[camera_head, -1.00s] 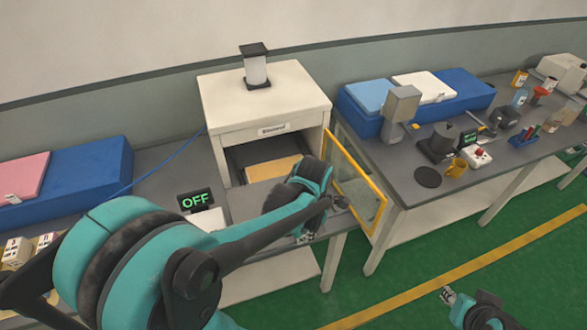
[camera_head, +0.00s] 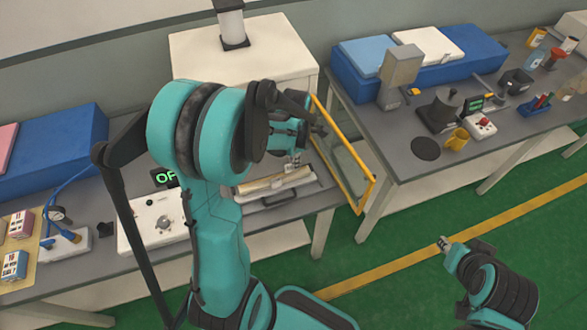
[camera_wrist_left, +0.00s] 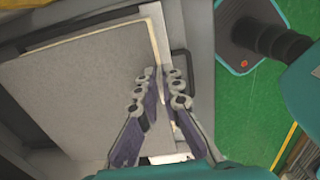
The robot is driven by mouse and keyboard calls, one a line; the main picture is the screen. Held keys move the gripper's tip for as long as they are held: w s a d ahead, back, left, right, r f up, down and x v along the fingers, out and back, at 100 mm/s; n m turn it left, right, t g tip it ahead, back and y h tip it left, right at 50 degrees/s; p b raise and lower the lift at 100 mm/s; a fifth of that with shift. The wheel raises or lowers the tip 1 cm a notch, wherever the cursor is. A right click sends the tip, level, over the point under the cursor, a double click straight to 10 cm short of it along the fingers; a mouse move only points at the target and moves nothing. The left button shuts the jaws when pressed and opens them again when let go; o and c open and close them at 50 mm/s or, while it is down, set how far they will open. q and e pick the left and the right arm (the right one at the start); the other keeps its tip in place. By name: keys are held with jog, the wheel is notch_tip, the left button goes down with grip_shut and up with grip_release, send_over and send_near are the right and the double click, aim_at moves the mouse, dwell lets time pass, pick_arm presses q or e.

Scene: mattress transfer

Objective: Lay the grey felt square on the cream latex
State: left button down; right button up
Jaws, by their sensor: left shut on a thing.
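A flat grey felt square (camera_wrist_left: 85,95) fills much of the left wrist view. Cream latex (camera_wrist_left: 157,40) shows as a narrow strip along its right edge. In the head view a cream strip (camera_head: 268,184) shows in a tray at the front of the white cabinet. My left gripper (camera_wrist_left: 158,76) is shut at the felt's right edge, its fingertips close together over it. It also shows in the head view (camera_head: 294,163), low over the tray. My fingers hide part of the felt's edge. My right gripper (camera_head: 444,243) is over the green floor; its jaws are too small to judge.
The white cabinet (camera_head: 245,48) stands behind the tray, with its yellow-framed door (camera_head: 350,180) open at the right. A dark handle (camera_head: 283,199) is on the tray front. A control box (camera_head: 150,227) stands left. Blue blocks (camera_head: 45,150) and cluttered benches lie either side.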

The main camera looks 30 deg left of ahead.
pick_arm(q)
jog(key=shift+w+a+f, duration=0.1)
jog(key=shift+a+f, duration=0.05)
jog(key=shift+a, duration=0.05)
jog(key=shift+f, duration=0.3)
notch_tip(320, 180, down, 4)
jog(key=shift+r+b, duration=0.25)
jog(key=shift+b, duration=0.3)
jog(key=shift+f, duration=0.1)
jog(key=c, duration=1.7)
grip_release()
